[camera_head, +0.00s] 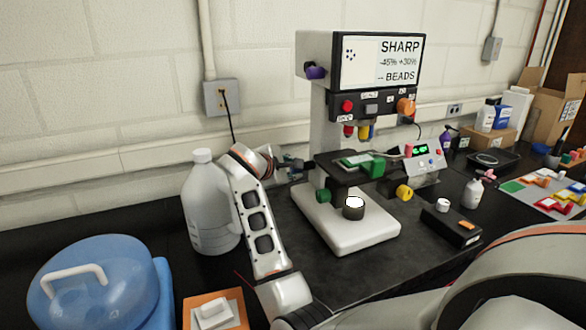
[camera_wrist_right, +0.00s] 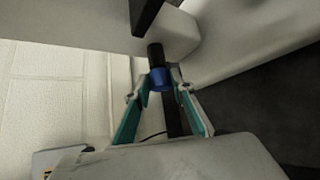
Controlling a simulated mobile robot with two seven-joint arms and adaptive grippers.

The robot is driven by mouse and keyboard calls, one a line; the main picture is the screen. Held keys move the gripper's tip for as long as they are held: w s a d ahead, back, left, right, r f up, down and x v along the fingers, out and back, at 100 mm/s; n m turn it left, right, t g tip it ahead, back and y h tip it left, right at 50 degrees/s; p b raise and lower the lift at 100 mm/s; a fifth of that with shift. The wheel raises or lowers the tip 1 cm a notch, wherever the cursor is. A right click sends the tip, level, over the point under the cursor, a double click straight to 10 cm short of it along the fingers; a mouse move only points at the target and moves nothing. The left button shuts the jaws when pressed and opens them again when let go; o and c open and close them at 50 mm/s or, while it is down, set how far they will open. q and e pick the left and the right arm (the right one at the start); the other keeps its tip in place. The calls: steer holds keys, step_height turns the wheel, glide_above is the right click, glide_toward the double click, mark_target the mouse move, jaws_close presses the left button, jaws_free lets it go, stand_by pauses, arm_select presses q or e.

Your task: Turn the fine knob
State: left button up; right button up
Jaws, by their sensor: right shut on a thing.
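The microscope (camera_head: 360,220) stands upright on the bench, with a white base, a dark stage and a display reading "SHARP -45% +30% → BEADS". My right gripper (camera_head: 293,163) is at its left side, below the upper column. In the right wrist view, my right gripper (camera_wrist_right: 160,86) is shut on a blue knob (camera_wrist_right: 159,78) on a black shaft, one teal finger on each side. That knob cannot be made out in the head view. My left gripper is not in view.
A white jug (camera_head: 208,205) stands close beside my right forearm. A blue-lidded container (camera_head: 95,285) and an orange tray (camera_head: 237,304) are at the front left. A control box (camera_head: 428,161), a bottle (camera_head: 472,194) and a black box (camera_head: 452,226) stand right of the microscope.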

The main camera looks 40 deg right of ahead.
stand_by(0.3)
steer(key=o, duration=1.1)
steer(key=shift+d, duration=0.1)
step_height(320, 180, up, 10)
